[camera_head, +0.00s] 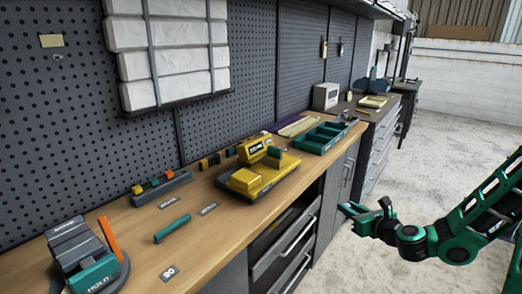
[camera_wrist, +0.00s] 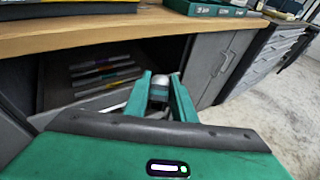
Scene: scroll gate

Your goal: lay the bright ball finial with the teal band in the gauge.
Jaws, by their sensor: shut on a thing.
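My gripper (camera_head: 368,212) is out in front of the bench, below the bench top and over the floor side. In the wrist view my gripper (camera_wrist: 161,80) is shut on a small pale, rounded thing (camera_wrist: 160,83) with a darker part below it. It looks like the ball finial; a teal band cannot be made out. A yellow fixture (camera_head: 245,182) with a raised, labelled yellow block and a teal part stands on the bench near its front edge. It may be the gauge, but its label is too small to read surely.
The wooden bench (camera_head: 226,222) holds a grey-teal device marked HOLD (camera_head: 90,262), a teal bar (camera_head: 172,229), a rack of coloured pieces (camera_head: 160,187) and a teal compartment tray (camera_head: 320,137). An open shelf and cabinet doors (camera_head: 338,180) lie below. The floor at right is clear.

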